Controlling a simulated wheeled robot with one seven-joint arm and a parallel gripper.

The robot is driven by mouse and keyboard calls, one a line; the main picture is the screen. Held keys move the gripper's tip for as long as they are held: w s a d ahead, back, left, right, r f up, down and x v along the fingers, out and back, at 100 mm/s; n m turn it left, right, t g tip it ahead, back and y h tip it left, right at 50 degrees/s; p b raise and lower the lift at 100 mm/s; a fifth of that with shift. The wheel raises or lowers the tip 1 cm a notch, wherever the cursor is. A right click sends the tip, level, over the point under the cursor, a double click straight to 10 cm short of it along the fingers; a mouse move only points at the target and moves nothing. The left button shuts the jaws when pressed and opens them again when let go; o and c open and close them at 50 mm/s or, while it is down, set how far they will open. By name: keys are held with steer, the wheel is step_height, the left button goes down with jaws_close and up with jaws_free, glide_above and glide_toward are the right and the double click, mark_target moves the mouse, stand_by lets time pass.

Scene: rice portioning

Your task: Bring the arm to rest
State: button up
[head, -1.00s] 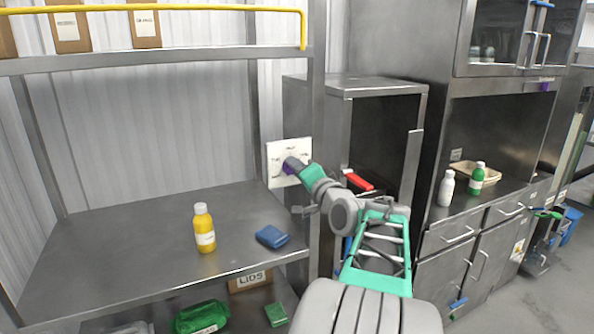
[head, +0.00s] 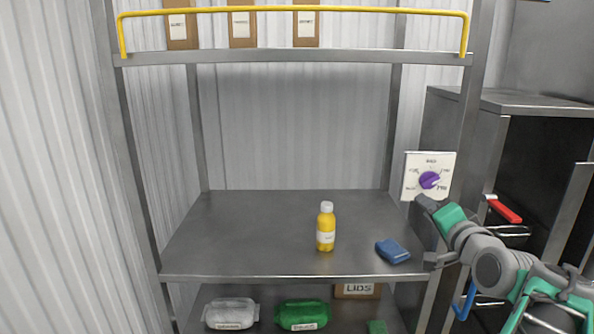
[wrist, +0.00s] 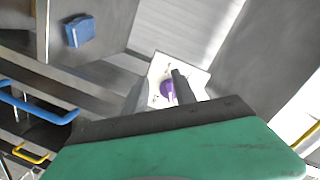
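My arm reaches in from the lower right of the head view. My gripper (head: 424,202) is just below a purple knob (head: 429,180) on a white dial plate (head: 411,184), which is fixed by the shelf's right post. In the wrist view the two dark fingers of my gripper (wrist: 160,80) stand apart. The purple knob (wrist: 167,91) and white plate (wrist: 158,65) show between and beyond them. The fingers hold nothing that I can see. The exact gap between fingers and knob is unclear.
A green pack (head: 302,314), a white pack (head: 231,314) and a LIDS box (head: 358,291) are below. A steel cabinet (head: 463,140) with a red-handled item (head: 505,210) stands right.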

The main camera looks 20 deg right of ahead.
steer(key=w+a+f+n+g+y, duration=0.1)
steer(key=a+f+n+g+y, duration=0.2)
steer(key=a+f, duration=0.5)
steer(key=w+a+f+n+g+y, duration=0.1)
steer(key=a+f+n+g, duration=0.4)
steer(key=a, duration=0.6)
steer(key=s+a+f+n+g, duration=0.4)
steer(key=s+a+f+n, duration=0.2)
steer(key=s+a+f, duration=0.5)
steer(key=s+a, duration=0.1)
steer(key=s, duration=0.2)
steer(key=shift+s+f+g, duration=0.2)
steer(key=shift+f+g, duration=0.2)
